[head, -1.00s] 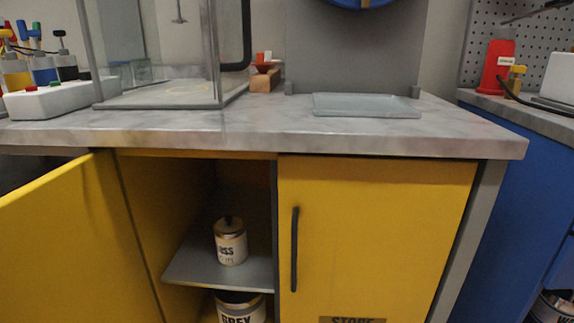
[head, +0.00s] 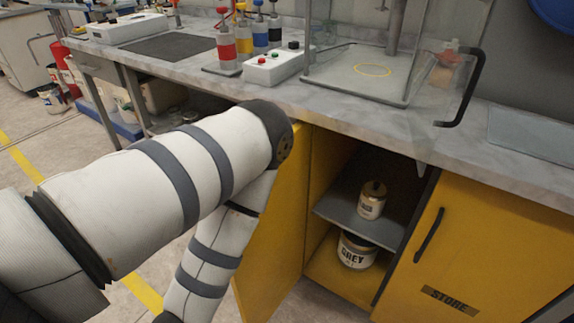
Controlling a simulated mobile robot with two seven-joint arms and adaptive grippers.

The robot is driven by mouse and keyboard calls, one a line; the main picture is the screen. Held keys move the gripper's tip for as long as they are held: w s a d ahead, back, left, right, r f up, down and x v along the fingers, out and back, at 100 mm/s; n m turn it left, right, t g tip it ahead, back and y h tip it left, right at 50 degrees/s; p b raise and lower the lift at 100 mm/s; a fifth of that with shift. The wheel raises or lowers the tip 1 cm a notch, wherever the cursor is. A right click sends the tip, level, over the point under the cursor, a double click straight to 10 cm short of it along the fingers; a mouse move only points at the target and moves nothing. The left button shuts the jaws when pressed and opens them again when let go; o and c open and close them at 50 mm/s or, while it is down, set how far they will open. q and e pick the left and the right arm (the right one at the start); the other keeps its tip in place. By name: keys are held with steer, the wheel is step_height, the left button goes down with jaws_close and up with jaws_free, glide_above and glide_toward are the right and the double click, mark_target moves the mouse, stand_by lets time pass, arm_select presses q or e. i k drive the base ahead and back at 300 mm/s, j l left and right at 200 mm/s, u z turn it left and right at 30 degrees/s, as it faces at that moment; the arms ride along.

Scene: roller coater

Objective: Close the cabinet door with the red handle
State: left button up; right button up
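The yellow cabinet door (head: 272,250) on the left stands open, swung out from the cabinet. Its outer face and any red handle are hidden from this view. My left arm (head: 190,178) comes in from the left, bends near the counter edge and runs down in front of the open door, covering part of it. I cannot tell whether the arm touches the door. Its gripper is out of view below the frame. My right gripper is not in view. The open cabinet shows a grey shelf (head: 340,216) with a small can (head: 372,201) and a larger can marked GREY (head: 356,251) below.
The closed yellow door (head: 480,260) beside the opening has a black handle (head: 429,235) and a STORE label. The grey countertop (head: 335,108) carries a clear enclosure, a button box (head: 273,69) and colored bottles. Open floor (head: 18,160) lies at the left.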

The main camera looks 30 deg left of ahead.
mark_target(271, 264)
steer(key=j+z, duration=0.15)
steer(key=j, duration=0.45)
steer(key=k+j+z, duration=0.1)
steer(key=j, duration=0.55)
steer(key=j+z, duration=0.15)
steer(key=j, duration=0.45)
steer(key=k+j+z, duration=0.1)
steer(key=j, duration=0.5)
steer(key=k+j+u, duration=0.15)
steer(key=u, duration=0.3)
